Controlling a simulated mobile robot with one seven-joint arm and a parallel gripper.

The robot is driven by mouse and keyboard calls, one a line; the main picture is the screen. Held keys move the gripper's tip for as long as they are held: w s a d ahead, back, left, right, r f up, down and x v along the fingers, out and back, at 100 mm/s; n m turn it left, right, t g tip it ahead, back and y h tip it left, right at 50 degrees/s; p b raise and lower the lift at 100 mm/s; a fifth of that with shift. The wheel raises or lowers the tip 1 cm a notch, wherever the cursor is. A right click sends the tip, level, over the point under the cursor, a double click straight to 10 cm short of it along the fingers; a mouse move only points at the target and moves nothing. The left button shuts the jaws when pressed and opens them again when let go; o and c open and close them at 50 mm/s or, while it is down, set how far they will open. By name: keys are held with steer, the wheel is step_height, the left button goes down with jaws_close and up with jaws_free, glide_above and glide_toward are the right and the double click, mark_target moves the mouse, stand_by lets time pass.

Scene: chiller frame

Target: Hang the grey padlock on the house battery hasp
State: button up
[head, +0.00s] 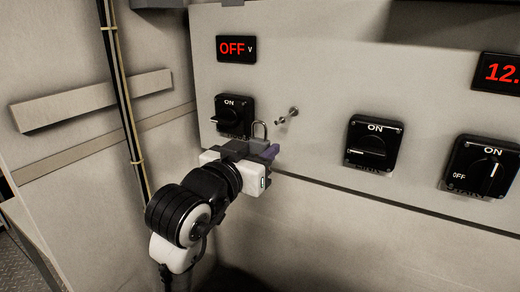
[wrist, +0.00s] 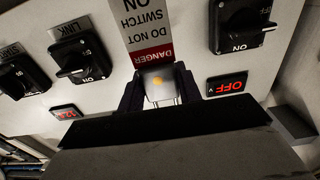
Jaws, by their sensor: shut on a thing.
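My gripper (head: 262,152) is shut on the grey padlock, whose shackle (head: 260,130) stands upright above the jaws in the head view. In the wrist view the padlock body (wrist: 157,82), with a yellow spot, sits between the two dark fingers, and its shackle points down the picture. The black switch (head: 234,115) under the OFF display is just left of and above the gripper. Its lower edge is partly hidden by my gripper, and I cannot make out a hasp there. A small metal peg (head: 288,115) sticks out right of the shackle, apparently apart from it.
A red and grey danger tag (wrist: 148,35) adjoins the padlock; I cannot tell whether it is attached. A middle switch (head: 373,145) and right switch (head: 482,167) stand further right. A black cable (head: 121,85) runs down at left. The panel between the peg and middle switch is clear.

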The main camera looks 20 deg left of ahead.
steer(key=w+d+f+b, duration=0.1)
steer(key=w, duration=0.7)
steer(key=shift+w+d+f, duration=0.35)
steer(key=shift+d, duration=0.05)
stand_by(0.5)
stand_by(0.6)
steer(key=o, duration=1.2)
steer(key=shift+c, duration=0.2)
steer(key=shift+f, duration=0.1)
